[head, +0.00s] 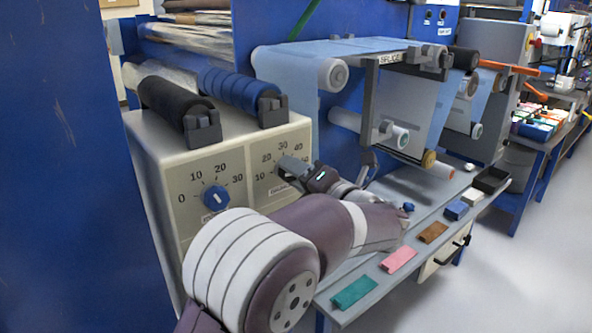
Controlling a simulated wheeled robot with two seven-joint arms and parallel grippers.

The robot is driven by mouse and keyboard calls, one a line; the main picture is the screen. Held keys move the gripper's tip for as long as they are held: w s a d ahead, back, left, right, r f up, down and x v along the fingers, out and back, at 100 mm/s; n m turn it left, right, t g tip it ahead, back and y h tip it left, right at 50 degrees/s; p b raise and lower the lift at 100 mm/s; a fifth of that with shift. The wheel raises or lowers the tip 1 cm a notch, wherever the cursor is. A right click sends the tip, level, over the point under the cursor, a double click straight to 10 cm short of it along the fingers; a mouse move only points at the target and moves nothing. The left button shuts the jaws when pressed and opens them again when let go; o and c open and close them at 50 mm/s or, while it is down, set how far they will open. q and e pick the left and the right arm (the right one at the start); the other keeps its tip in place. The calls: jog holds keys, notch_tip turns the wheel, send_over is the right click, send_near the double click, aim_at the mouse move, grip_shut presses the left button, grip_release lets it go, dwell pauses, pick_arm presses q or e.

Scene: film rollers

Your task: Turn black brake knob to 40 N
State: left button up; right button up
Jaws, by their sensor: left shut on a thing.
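The cream control box (235,160) has two dials on its front face. The right dial (268,160) carries the numbers 10, 20 and 30, with higher marks partly covered. My left gripper (292,172) is at this dial, shut on the black brake knob (284,184). The knob is mostly hidden by the gripper, so I cannot read where it points. The left dial has a blue knob (215,197) with a white pointer line and is untouched. My right gripper is not in view.
A black roller (172,98) and a blue roller (235,88) lie on top of the box. Blue film runs over white rollers (332,74) behind. A grey shelf (372,262) holds colored blocks, including pink (398,260) and teal (354,292). Floor at right is clear.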

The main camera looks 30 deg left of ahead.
pick_arm(q)
jog(key=shift+s+f+m+p, duration=0.1)
jog(key=shift+m+p, duration=6)
jog(key=shift+s+f+m+p, duration=0.1)
jog(key=shift+m+p, duration=6)
jog(key=o, duration=1.1)
jog(key=shift+w, duration=0.1)
jog(key=shift+c, duration=0.2)
